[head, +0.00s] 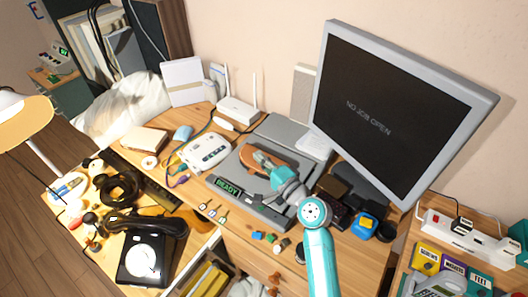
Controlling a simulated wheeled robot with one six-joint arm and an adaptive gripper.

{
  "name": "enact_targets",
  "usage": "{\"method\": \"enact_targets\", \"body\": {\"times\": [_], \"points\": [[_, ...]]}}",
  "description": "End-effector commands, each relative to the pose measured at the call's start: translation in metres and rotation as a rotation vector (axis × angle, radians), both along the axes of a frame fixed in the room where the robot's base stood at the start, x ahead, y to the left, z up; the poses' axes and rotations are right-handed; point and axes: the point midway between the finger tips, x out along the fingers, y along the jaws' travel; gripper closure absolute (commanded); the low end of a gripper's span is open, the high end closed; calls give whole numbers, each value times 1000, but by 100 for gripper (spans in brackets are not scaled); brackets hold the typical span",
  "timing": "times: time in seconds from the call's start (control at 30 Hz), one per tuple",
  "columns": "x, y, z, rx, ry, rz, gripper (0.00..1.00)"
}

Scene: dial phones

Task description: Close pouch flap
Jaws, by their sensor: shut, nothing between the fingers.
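A brown, rounded object that looks like the pouch (281,158) lies on the grey machine in the middle of the desk. My teal arm reaches up from the bottom of the head view, and my gripper (262,158) is over the left part of this brown object. The gripper's fingers are dark and shut with nothing between them. The gripper and wrist cover part of the pouch. I cannot tell how its flap lies, or whether the fingers touch it.
The grey machine (226,187) shows "READY". A monitor (400,105) reading "NO JOB OPEN" stands to the right. A white device (206,150) sits left of the machine, and a router (238,111) behind. A black dial phone (130,262) is at lower left. Small coloured blocks lie in front.

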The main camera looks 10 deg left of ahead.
Motion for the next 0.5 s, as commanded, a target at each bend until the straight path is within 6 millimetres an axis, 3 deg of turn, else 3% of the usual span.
{"method": "enact_targets", "body": {"times": [0.5], "points": [[-5, 2, -7, 0, -1, 0, 100]]}}
